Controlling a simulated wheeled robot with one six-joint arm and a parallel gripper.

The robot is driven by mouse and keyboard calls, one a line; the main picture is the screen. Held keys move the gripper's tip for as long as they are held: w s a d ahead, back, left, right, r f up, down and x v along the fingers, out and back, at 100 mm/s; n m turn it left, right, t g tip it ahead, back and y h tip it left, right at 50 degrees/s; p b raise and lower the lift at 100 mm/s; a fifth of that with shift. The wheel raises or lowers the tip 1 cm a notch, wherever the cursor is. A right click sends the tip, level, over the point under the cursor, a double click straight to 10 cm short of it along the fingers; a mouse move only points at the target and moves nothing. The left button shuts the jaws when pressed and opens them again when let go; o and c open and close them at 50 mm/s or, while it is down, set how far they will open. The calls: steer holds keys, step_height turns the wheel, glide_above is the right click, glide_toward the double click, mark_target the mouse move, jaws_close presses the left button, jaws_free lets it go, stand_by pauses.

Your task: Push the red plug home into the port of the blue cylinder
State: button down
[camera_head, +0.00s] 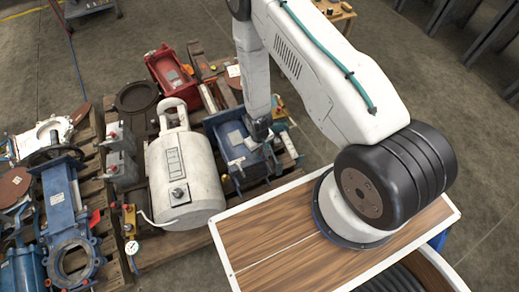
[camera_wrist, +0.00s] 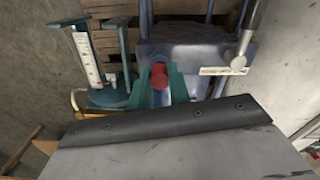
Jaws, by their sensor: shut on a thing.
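The red plug (camera_wrist: 158,77) shows in the wrist view between the two green fingers of my gripper (camera_wrist: 160,88), which is shut on it. The blue cylinder (camera_wrist: 185,50) lies just beyond the plug. In the head view the blue cylinder (camera_head: 235,150) is on a pallet, right of a white tank, and my wrist hangs low over its right side. The port is hidden behind the plug and fingers. I cannot tell whether the plug is in the port or how deep.
A white tank (camera_head: 182,165) stands close left of the blue cylinder. A red machine part (camera_head: 170,72) lies behind. In the wrist view a teal stand with a white scale (camera_wrist: 88,60) is at left and a pale lever handle (camera_wrist: 238,64) is at right.

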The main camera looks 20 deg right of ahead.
steer(key=shift+f, duration=0.55)
steer(key=c, duration=1.2)
jaws_free()
steer(key=shift+c, duration=0.2)
step_height(320, 180, up, 8)
steer(key=shift+f, duration=0.1)
steer(key=shift+s, duration=0.1)
